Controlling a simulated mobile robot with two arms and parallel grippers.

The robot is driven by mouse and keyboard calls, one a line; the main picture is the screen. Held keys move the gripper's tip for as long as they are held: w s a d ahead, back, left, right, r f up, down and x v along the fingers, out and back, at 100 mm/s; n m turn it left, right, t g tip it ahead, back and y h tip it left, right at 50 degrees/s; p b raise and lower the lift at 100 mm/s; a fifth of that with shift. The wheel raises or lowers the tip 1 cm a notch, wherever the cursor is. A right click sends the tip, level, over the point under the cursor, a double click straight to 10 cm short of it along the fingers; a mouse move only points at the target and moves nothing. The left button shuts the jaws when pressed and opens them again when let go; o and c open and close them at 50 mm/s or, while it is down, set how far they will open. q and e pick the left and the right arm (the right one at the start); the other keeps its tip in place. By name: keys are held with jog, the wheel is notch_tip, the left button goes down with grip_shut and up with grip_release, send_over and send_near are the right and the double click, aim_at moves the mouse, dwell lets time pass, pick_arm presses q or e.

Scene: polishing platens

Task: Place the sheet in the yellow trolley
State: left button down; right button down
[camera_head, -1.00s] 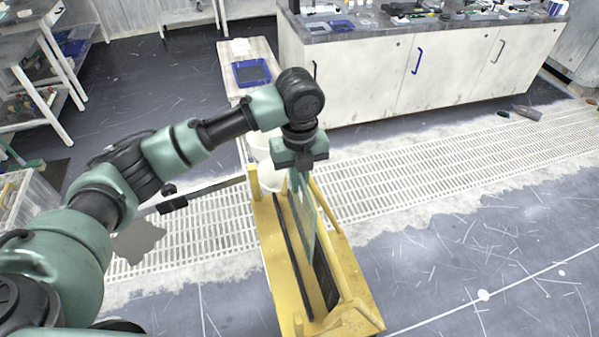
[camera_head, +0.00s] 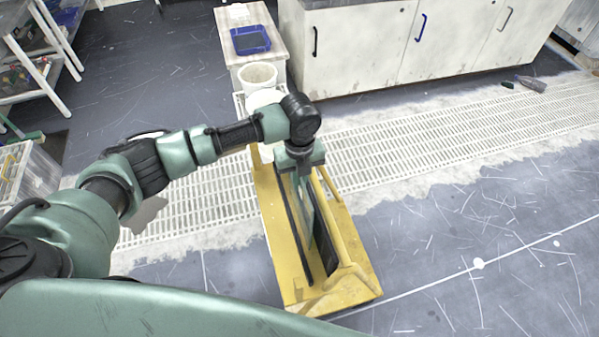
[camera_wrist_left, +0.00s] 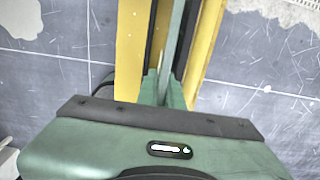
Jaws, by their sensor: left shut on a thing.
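The yellow trolley (camera_head: 275,235) stands on the floor at the centre of the head view, with a dark slot along its length. A thin, pale green sheet (camera_head: 308,212) stands upright on edge between the trolley's rails. My left gripper (camera_head: 302,172) is above the trolley's far half, shut on the sheet's upper edge. In the left wrist view, the gripper (camera_wrist_left: 163,90) has the sheet (camera_wrist_left: 176,42) between its fingers, between the yellow sides of the trolley (camera_wrist_left: 130,48). Whether the sheet's lower edge touches the trolley is hidden. My right gripper is not in view.
A white bucket (camera_head: 258,76) stands behind the trolley, near a small bench (camera_head: 262,19) with a blue tray (camera_head: 250,40). White cabinets (camera_head: 365,50) line the back. A clear bin (camera_head: 28,175) is at the left. The floor right of the trolley is open.

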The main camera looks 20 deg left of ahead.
pick_arm(q)
jog(key=shift+r, duration=0.1)
jog(key=c, duration=1.8)
grip_release()
jog(key=shift+c, duration=0.2)
jog(key=shift+o, duration=1.4)
notch_tip(320, 180, up, 12)
jog(key=shift+b, duration=0.35)
